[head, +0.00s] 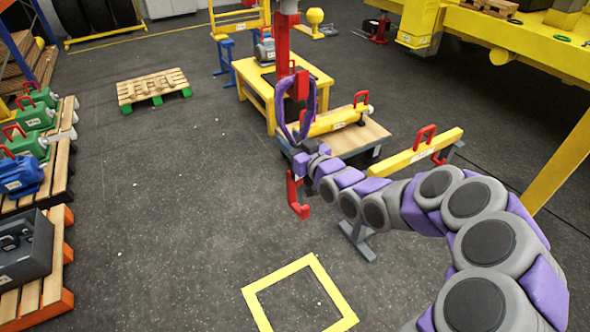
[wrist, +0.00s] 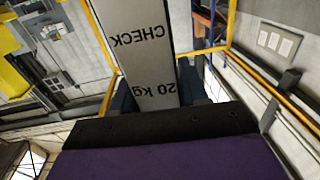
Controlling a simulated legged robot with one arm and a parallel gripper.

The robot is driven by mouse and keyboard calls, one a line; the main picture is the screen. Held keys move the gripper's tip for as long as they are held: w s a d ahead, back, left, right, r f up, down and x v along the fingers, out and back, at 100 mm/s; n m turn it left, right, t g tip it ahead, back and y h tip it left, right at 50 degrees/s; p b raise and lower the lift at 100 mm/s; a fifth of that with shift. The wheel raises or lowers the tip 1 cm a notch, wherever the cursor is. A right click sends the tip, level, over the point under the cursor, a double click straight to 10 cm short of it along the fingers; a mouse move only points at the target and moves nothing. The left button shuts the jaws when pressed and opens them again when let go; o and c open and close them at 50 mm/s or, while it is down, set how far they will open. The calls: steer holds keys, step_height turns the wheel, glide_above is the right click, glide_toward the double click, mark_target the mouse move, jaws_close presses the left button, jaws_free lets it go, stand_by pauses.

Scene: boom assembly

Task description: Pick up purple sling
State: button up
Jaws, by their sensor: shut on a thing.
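The purple sling (head: 309,108) shows in the head view as an upright narrow loop in front of the red upright and yellow table. Its lower end meets my gripper (head: 302,158), which is shut. In the wrist view a flat grey strip (wrist: 147,50), printed "CHECK" and "20 kg" upside down, stands between the dark fingers (wrist: 160,90). I cannot tell whether this strip is part of the sling. A red hook-shaped piece (head: 294,195) shows just below the gripper; whether it touches is unclear.
A yellow table (head: 310,80), a wooden-topped stand with a yellow cylinder (head: 338,121) and a yellow beam on a stand (head: 410,155) lie behind my arm. Loaded pallets (head: 55,285) line the left. A yellow floor square (head: 300,268) and much floor are clear.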

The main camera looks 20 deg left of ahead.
steer(key=shift+a, duration=0.15)
steer(key=shift+c, duration=1.4)
steer(key=shift+a, duration=0.35)
jaws_close()
steer(key=shift+d, duration=0.2)
